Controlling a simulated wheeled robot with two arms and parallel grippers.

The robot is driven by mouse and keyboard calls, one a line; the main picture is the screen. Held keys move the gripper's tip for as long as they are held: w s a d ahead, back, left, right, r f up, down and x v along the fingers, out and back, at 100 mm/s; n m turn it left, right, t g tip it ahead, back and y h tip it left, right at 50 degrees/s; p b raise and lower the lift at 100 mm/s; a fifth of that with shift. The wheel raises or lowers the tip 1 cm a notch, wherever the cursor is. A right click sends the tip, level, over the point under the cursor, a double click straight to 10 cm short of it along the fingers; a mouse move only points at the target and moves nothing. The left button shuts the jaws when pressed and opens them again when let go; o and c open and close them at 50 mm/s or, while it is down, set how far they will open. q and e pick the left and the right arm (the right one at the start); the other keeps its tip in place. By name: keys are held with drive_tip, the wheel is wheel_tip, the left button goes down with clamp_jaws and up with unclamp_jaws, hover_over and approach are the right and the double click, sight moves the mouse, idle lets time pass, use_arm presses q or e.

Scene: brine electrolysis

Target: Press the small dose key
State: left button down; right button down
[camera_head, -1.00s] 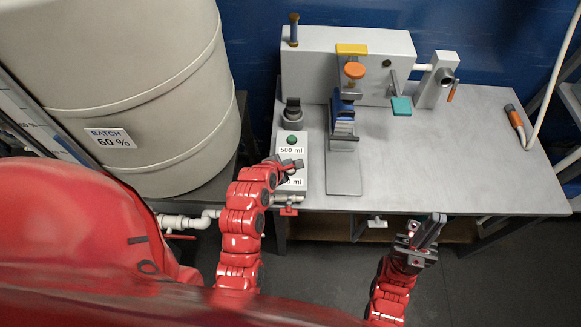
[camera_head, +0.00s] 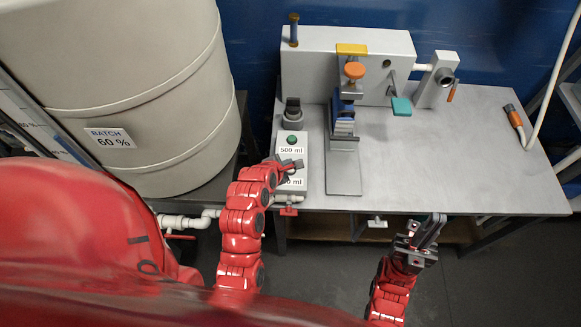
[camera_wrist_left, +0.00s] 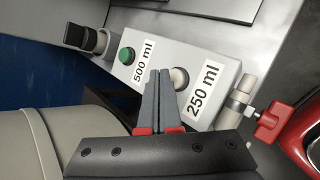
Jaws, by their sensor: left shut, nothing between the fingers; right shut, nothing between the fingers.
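The small dose key is a round pale button (camera_wrist_left: 179,78) beside the "250 ml" label (camera_wrist_left: 203,90) on a light grey dosing box (camera_head: 304,148). The box's green button (camera_head: 292,139) sits by the "500 ml" label; it also shows in the left wrist view (camera_wrist_left: 127,55). My left gripper (camera_head: 297,164) is shut and empty over the box. In the left wrist view its fingertips (camera_wrist_left: 160,74) appear right beside the pale button; I cannot tell whether they touch it. In the head view the gripper hides this button. My right gripper (camera_head: 440,219) is shut and empty before the table's front edge.
A dark knob (camera_head: 292,115) stands behind the box. A press-like stand (camera_head: 344,172) is to its right. A large drum (camera_head: 150,100) marked "BATCH 60 %" is at left. A red valve handle (camera_wrist_left: 268,124) is by the box's front end. The table's right half (camera_head: 460,160) is mostly clear.

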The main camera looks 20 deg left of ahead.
sight(288, 171)
use_arm(q)
drive_tip(key=shift+f, duration=0.15)
drive_tip(key=shift+f, duration=0.25)
drive_tip(key=shift+f+b, duration=0.35)
drive_tip(key=shift+f, duration=0.2)
idle(0.8)
drive_tip(key=shift+r, duration=0.1)
drive_tip(key=shift+r+p, duration=0.65)
drive_tip(key=shift+r, duration=0.2)
drive_tip(key=shift+r+p, duration=1.8)
drive_tip(key=shift+r, duration=0.8)
drive_tip(key=shift+f, duration=0.1)
